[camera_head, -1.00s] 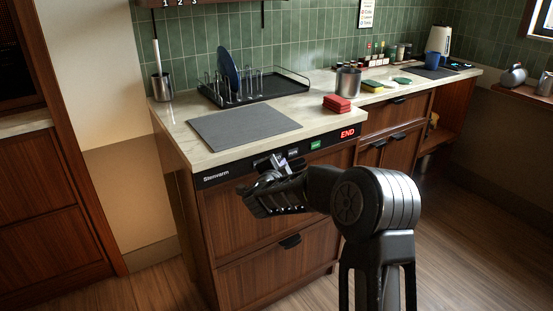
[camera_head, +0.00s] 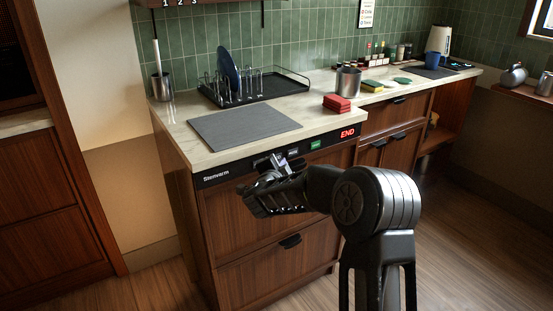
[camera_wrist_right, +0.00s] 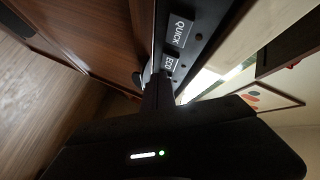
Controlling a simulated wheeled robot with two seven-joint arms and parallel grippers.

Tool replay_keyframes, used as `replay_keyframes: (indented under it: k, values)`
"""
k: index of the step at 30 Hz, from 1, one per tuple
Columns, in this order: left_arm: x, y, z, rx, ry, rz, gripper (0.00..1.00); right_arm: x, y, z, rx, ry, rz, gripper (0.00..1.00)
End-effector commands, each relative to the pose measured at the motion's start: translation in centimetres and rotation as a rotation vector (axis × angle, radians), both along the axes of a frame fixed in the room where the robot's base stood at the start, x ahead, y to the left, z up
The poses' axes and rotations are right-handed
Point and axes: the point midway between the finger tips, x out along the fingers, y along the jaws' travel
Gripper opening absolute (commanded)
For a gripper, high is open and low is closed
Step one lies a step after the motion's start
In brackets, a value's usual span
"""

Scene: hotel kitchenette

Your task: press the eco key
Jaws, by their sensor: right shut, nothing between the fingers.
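The black control panel (camera_head: 222,173) runs along the cabinet front under the counter edge. In the right wrist view the ECO key (camera_wrist_right: 168,63) is a dark key with white letters, beside the QUICK key (camera_wrist_right: 181,32). My right gripper (camera_head: 275,163) is shut and empty at the panel, hiding part of it in the head view. In the wrist view its dark fingers (camera_wrist_right: 157,92) end right at the ECO key; I cannot tell whether they touch it. My left gripper is out of view.
A lit green key (camera_head: 315,145) and a red END display (camera_head: 348,133) are further right on the panel. A drawer handle (camera_head: 290,242) sits below.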

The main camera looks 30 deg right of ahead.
Motion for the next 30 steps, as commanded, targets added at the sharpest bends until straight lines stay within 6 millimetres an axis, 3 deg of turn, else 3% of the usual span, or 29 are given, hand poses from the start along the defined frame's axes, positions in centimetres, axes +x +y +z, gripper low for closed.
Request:
replay_keyframes:
  k: [30]
  values:
    - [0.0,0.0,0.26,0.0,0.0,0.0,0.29,0.85,-0.02,0.01,0.0,0.0,0.0,0.0]
